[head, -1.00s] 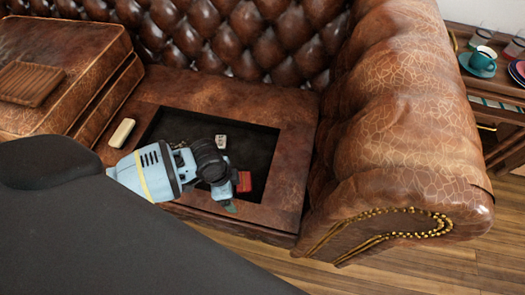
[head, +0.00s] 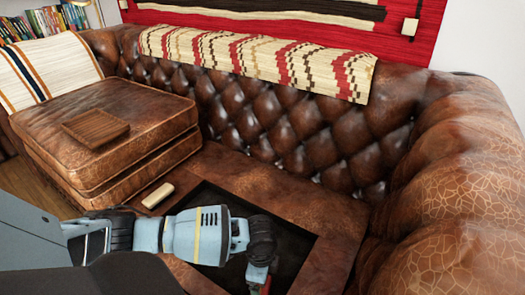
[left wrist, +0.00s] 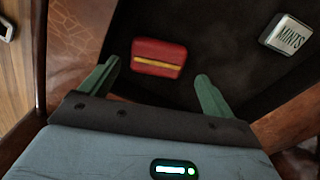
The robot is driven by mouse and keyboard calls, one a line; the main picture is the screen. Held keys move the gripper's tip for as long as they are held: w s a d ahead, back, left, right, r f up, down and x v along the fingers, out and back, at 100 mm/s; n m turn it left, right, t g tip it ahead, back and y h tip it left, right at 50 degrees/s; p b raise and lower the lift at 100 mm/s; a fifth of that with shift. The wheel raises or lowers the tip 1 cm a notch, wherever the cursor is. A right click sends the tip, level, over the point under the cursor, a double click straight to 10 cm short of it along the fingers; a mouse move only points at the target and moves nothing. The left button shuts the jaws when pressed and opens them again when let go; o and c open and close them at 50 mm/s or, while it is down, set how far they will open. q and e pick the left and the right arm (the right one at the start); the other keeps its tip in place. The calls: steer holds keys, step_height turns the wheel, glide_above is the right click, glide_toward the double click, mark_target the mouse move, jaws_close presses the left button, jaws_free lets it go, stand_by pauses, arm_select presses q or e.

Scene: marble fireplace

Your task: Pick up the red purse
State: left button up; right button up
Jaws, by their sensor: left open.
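The red purse (left wrist: 158,58) is a small red case with a yellow band across it, lying on the dark recessed panel of the sofa seat in the left wrist view. Only a sliver of it shows at the bottom edge of the head view (head: 266,286). My left gripper (left wrist: 157,73) is open, with its green fingers apart on either side of the purse's near side, and nothing is between them in a grip. I cannot tell how high the fingers are above the panel. In the head view my left arm hides most of that area. My right gripper is out of view.
A mints tin (left wrist: 288,35) lies on the dark panel (left wrist: 215,30) to the right of the purse. A cream block (head: 157,195) lies on the seat. Stacked leather cushions (head: 110,130) with a wooden tray (head: 96,128) stand left. The sofa arm (head: 445,215) rises on the right.

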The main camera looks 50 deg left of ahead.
arm_select(q)
steer(key=shift+s+d+f+b, duration=0.1)
steer(key=shift+f+b, duration=0.65)
steer(key=shift+f, duration=0.45)
steer(key=shift+d+f+b, duration=0.1)
steer(key=shift+f+b, duration=0.6)
steer(key=shift+f, duration=0.7)
steer(key=shift+r, duration=0.1)
steer(key=shift+c, duration=0.5)
steer(key=c, duration=0.7)
steer(key=shift+r, duration=0.55)
step_height(320, 180, up, 8)
steer(key=p, duration=0.4)
steer(key=shift+r, duration=0.15)
steer(key=shift+r+p, duration=0.35)
steer(key=shift+p, duration=0.05)
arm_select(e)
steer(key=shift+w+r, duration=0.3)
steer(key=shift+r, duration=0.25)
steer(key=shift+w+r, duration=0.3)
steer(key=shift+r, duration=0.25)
